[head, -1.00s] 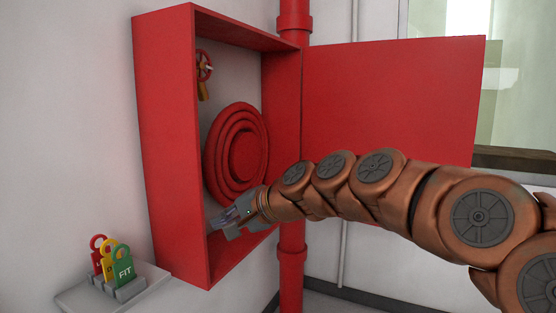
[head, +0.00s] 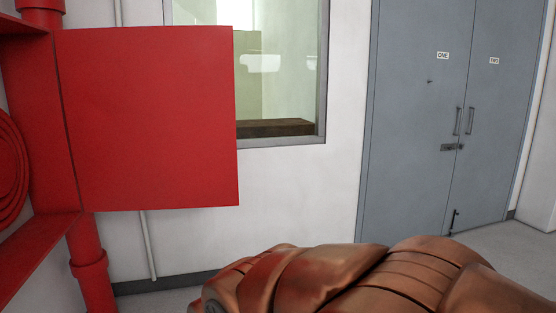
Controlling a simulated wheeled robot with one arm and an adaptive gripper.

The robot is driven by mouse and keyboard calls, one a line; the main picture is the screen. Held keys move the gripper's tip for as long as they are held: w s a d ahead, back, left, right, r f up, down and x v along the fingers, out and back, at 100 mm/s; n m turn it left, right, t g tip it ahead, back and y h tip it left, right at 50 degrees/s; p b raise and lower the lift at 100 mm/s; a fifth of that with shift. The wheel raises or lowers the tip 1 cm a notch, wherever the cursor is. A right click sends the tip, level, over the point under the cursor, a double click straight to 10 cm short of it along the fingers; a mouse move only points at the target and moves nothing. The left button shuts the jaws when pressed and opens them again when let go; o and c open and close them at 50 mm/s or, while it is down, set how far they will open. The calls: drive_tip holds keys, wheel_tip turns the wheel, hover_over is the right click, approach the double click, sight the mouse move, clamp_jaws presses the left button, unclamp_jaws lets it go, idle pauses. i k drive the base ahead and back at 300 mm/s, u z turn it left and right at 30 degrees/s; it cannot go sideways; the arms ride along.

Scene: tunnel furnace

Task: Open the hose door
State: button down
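The red hose door (head: 150,120) stands wide open, swung out to the right of the red hose cabinet (head: 42,110). Only the right part of the cabinet shows at the left edge, with part of the coiled red hose reel (head: 10,165) inside. My copper arm crosses the bottom of the picture, below and to the right of the door. My gripper is out of the picture, so its state is hidden.
A red pipe (head: 92,280) runs vertically below the cabinet. A window (head: 280,140) is behind the door. Grey double doors (head: 420,120) with handles stand at the right. Open floor (head: 490,245) shows at the lower right.

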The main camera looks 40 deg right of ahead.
sight(151, 111)
drive_tip(key=u, duration=1.65)
drive_tip(key=k, duration=0.1)
drive_tip(key=z, duration=2.75)
drive_tip(key=i, duration=0.65)
drive_tip(key=u, duration=0.8)
drive_tip(key=i, duration=0.55)
drive_tip(key=u, duration=0.65)
